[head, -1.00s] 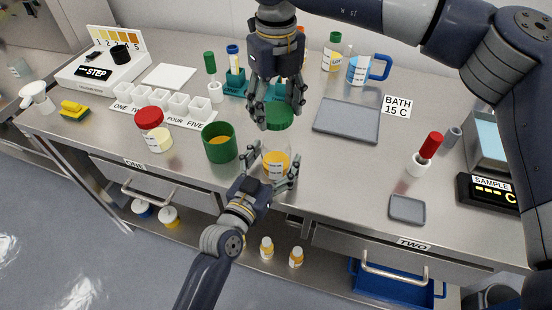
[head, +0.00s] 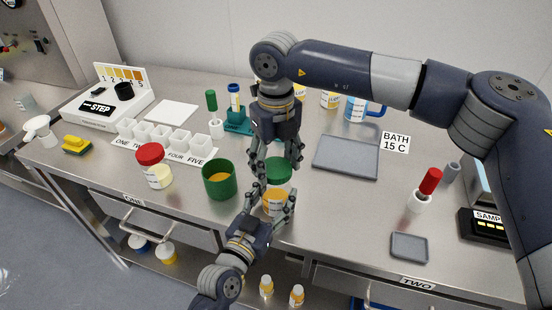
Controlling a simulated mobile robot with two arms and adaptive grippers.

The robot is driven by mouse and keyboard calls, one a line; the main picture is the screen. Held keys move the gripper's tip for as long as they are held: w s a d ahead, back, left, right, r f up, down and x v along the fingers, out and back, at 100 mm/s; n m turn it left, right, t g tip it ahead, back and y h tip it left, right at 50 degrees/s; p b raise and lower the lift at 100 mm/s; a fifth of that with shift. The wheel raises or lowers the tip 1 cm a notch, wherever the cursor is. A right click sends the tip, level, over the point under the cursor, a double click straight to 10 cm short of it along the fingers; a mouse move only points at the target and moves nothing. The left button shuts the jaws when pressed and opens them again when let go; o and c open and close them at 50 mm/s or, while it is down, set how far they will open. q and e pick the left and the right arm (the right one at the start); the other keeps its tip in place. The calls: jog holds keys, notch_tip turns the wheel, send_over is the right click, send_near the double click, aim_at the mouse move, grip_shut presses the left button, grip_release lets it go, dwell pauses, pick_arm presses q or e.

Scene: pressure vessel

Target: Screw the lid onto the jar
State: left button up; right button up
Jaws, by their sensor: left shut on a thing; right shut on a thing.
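The jar (head: 273,204) is clear, with orange contents and a white label, and stands upright near the front edge of the bench. My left gripper (head: 272,208) is shut on the jar from below in the picture. My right gripper (head: 276,166) comes down from above and is shut on the lid.
A green open cup (head: 219,180) with orange contents stands just left of the jar. A red-lidded jar (head: 153,166) is farther left. A grey tray (head: 346,157) lies to the right, with a small grey tray (head: 409,247) near the front edge. The bench between these trays is clear.

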aim_at(276, 193)
jog(key=shift+f, duration=0.9)
jog(key=shift+f, duration=0.5)
